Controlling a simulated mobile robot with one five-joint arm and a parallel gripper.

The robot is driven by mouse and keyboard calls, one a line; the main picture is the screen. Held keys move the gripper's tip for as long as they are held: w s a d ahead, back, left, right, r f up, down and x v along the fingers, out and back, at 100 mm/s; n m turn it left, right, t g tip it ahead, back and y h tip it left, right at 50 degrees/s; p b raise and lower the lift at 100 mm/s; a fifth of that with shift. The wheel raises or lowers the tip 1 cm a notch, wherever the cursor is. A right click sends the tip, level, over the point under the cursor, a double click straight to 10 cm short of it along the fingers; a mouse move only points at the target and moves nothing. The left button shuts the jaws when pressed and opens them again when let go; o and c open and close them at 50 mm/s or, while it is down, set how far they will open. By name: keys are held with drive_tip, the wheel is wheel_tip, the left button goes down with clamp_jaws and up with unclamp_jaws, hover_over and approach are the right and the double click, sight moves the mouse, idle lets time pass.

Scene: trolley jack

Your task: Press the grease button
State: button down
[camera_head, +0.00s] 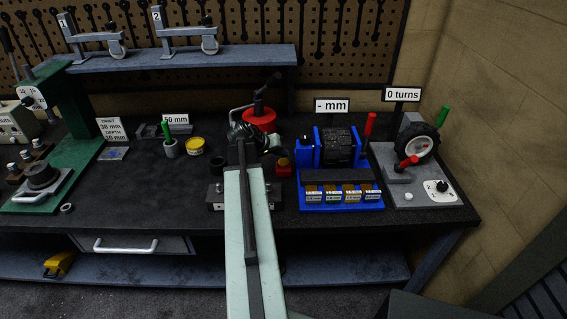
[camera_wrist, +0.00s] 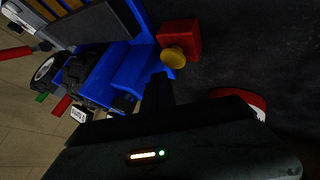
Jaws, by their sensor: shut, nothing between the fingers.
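A small red block with a round yellow button (camera_wrist: 178,54) on it shows at the top middle of the wrist view. In the head view the same red block (camera_head: 284,168) stands on the bench just left of the blue machine. My gripper (camera_wrist: 158,80) is shut and empty. In the wrist view its dark fingertips are just below the yellow button, with a small gap showing in the picture; I cannot tell the depth between them. In the head view my arm reaches over the bench, its end left of and behind the red block, and the fingertips are hard to make out.
The blue machine (camera_head: 309,188) with a red lever stands right of the block. A grey wheel stand (camera_head: 405,180) is further right. A red round part (camera_head: 259,114) is behind my arm's end. A yellow tin (camera_head: 195,147) and a grey cup (camera_head: 171,149) stand left.

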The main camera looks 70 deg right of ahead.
sight(282, 161)
drive_tip(key=shift+w+f+b, duration=0.2)
drive_tip(key=shift+f+b, duration=0.2)
drive_tip(key=shift+f+b, duration=0.55)
idle(0.5)
drive_tip(key=shift+r, duration=0.1)
drive_tip(key=shift+r+p, duration=0.85)
drive_tip(key=shift+p, duration=0.1)
wheel_tip(282, 161, up, 5)
drive_tip(key=p, duration=0.5)
drive_tip(key=shift+r, duration=0.15)
